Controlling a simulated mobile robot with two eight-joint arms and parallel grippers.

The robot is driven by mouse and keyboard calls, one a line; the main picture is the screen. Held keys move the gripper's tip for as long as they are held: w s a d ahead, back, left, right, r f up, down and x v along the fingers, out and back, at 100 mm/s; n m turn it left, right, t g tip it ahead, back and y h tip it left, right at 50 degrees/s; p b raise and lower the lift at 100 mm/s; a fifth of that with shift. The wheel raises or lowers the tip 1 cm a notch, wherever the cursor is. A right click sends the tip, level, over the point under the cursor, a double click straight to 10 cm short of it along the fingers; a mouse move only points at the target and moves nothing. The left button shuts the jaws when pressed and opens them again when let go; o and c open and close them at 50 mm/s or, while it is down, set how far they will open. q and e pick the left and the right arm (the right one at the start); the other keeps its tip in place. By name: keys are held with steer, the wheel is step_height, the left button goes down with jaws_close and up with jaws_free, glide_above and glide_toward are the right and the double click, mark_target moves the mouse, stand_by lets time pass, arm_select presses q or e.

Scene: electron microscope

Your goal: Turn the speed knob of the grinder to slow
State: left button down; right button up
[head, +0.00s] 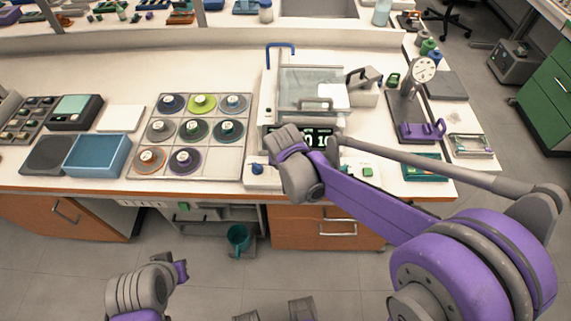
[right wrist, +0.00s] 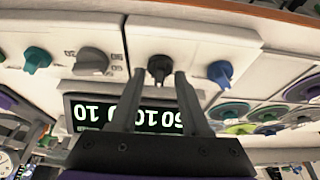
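The grinder (head: 312,78), a white machine with a clear lid, stands on the bench at centre. Its lit display (head: 325,138) is partly covered by my right arm; in the right wrist view the display (right wrist: 88,113) appears upside down. A dark knob (right wrist: 158,68) on the front panel lies between the two fingertips of my right gripper (right wrist: 158,76). The fingers are apart, one on each side of the knob; I cannot tell whether they touch it. Its setting is not readable.
Other knobs sit close by: a grey dial (right wrist: 91,61) with numbers, a teal knob (right wrist: 37,60) and a blue knob (right wrist: 220,73). Several discs lie on a tray (head: 217,176) left of the grinder. A dial gauge stand (head: 424,70) is at right. The floor in front is mostly clear.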

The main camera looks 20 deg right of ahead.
steer(key=p+v, duration=0.1)
steer(key=v, duration=1)
steer(key=shift+s+f, duration=0.1)
steer(key=s+d+n+p, duration=0.1)
steer(key=s+d+p, duration=0.1)
steer(key=s, duration=0.6)
steer(key=s+d+n+t+y+p, duration=0.1)
steer(key=s+d, duration=0.3)
steer(key=s, duration=0.4)
steer(key=shift+s+f+n+p, duration=0.2)
steer(key=shift+f+n+p, duration=0.2)
steer(key=shift+n+p, duration=0.25)
stand_by(0.9)
